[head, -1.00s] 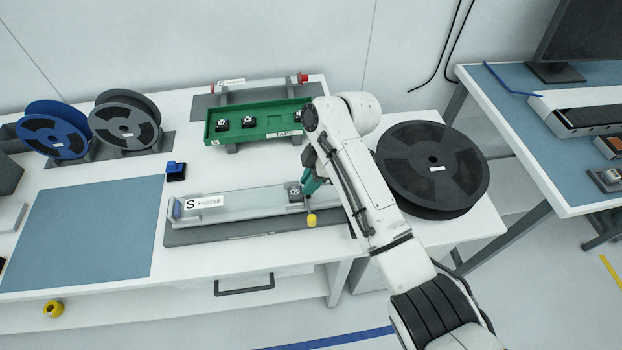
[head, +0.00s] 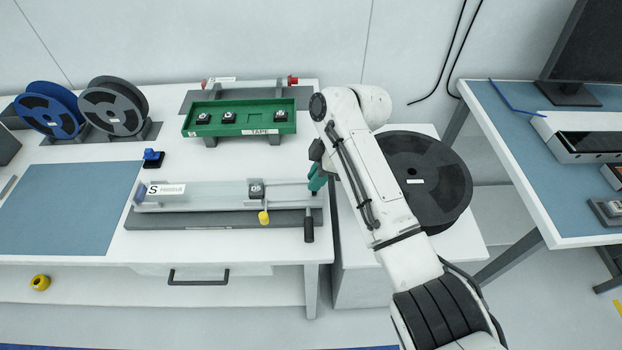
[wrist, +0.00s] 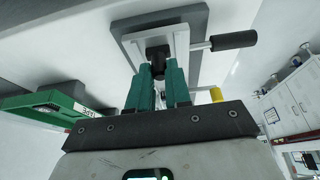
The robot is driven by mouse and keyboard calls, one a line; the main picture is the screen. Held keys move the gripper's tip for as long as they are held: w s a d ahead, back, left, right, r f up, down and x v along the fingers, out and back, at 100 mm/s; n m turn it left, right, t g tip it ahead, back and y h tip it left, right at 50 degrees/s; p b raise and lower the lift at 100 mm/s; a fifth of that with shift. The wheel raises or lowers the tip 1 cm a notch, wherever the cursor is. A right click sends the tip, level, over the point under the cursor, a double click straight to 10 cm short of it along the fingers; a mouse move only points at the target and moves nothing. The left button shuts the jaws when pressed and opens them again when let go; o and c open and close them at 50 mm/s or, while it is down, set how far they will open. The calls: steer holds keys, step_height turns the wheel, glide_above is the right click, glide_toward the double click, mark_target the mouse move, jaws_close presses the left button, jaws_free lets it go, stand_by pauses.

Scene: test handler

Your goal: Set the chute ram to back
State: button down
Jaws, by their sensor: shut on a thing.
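The chute (head: 215,196) is a long pale rail on a dark base, with a white label at its left end. A dark block (head: 256,190) sits on it right of the middle, with a yellow knob (head: 263,217) in front. My gripper (head: 318,183) is at the chute's right end. In the wrist view its green fingers (wrist: 158,78) are shut on a black knob (wrist: 158,54) there, seemingly the ram's. A black handle (head: 309,229) sticks out at the chute's right front, and it also shows in the wrist view (wrist: 233,40).
A green tray (head: 200,130) with several small parts stands behind the chute. A large dark reel (head: 440,185) is right of my arm. A blue-and-black part (head: 153,158) lies behind the chute's left end. The blue mat (head: 60,208) at left is clear.

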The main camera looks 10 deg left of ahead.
steer(key=shift+w+d, duration=0.25)
steer(key=shift+d, duration=0.4)
steer(key=c, duration=1.3)
jaws_free()
steer(key=shift+d, duration=0.2)
steer(key=shift+o, duration=1.2)
steer(key=shift+a, duration=0.1)
steer(key=b+v, duration=0.1)
steer(key=v, duration=0.9)
steer(key=shift+r, duration=0.4)
